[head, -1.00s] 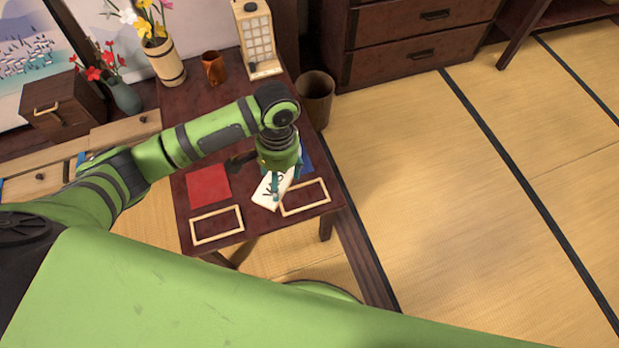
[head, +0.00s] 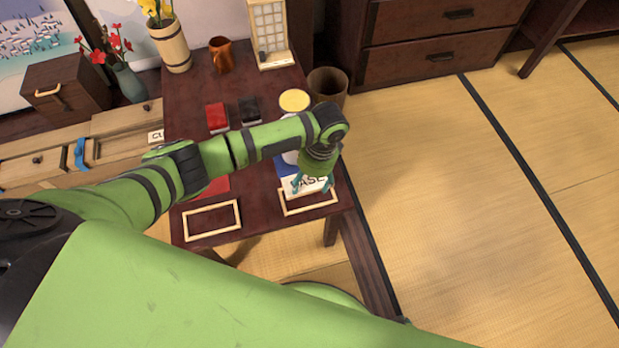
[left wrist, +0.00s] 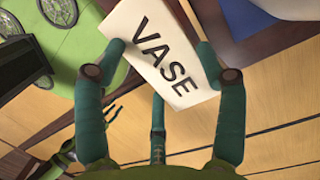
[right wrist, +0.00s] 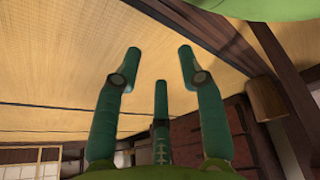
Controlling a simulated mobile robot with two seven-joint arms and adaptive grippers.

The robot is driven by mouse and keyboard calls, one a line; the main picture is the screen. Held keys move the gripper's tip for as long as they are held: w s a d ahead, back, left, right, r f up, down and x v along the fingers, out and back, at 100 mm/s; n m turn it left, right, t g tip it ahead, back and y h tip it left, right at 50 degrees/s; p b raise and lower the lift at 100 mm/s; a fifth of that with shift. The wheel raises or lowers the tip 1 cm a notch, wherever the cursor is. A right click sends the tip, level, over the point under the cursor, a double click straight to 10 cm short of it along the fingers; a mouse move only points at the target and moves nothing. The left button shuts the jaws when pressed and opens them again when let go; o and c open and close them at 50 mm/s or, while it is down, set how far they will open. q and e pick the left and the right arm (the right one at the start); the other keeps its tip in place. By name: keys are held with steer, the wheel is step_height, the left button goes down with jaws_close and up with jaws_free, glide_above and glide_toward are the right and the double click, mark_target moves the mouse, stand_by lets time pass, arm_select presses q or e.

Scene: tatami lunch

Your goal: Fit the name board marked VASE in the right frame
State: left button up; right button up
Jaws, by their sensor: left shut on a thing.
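The white board marked VASE (head: 312,184) is held by my left gripper (head: 313,182) over the right frame (head: 310,210), at its far side. In the left wrist view the board (left wrist: 150,22) lies between the fingertips, its lettering facing the camera and running diagonally. In the head view its lettering is partly covered by the fingers. I cannot tell whether the board touches the frame. The right frame is a pale wooden rectangle at the table's front right. My right gripper (right wrist: 160,58) shows only in its wrist view, fingers apart and empty.
A second empty frame (head: 213,234) lies at the table's front left. A red sheet (head: 218,187) and a blue sheet (head: 284,163) lie behind the frames. Red (head: 217,117) and black (head: 249,110) blocks and a yellow disc (head: 294,100) stand farther back.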

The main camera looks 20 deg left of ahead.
mark_target(307, 198)
arm_select(q)
steer(key=shift+f+b, duration=0.3)
steer(key=shift+f, duration=0.1)
steer(key=shift+f+b, duration=0.45)
steer(key=shift+b, duration=0.05)
steer(key=shift+c, duration=0.7)
step_height(307, 198, down, 3)
steer(key=b, duration=0.3)
steer(key=shift+r, duration=0.2)
steer(key=shift+f+b, duration=0.4)
steer(key=shift+f, duration=0.65)
arm_select(e)
steer(key=shift+w+a+f, duration=0.1)
steer(key=shift+w+a, duration=0.25)
steer(key=shift+w, duration=0.55)
steer(key=shift+w+a+r, duration=0.1)
steer(key=shift+w+a, duration=0.2)
steer(key=shift+w, duration=0.65)
steer(key=shift+w+a+f, duration=0.1)
steer(key=shift+w+a, duration=0.25)
steer(key=shift+w, duration=0.55)
arm_select(q)
steer(key=shift+p, duration=0.65)
arm_select(e)
steer(key=shift+r, duration=0.8)
arm_select(q)
steer(key=shift+f, duration=0.4)
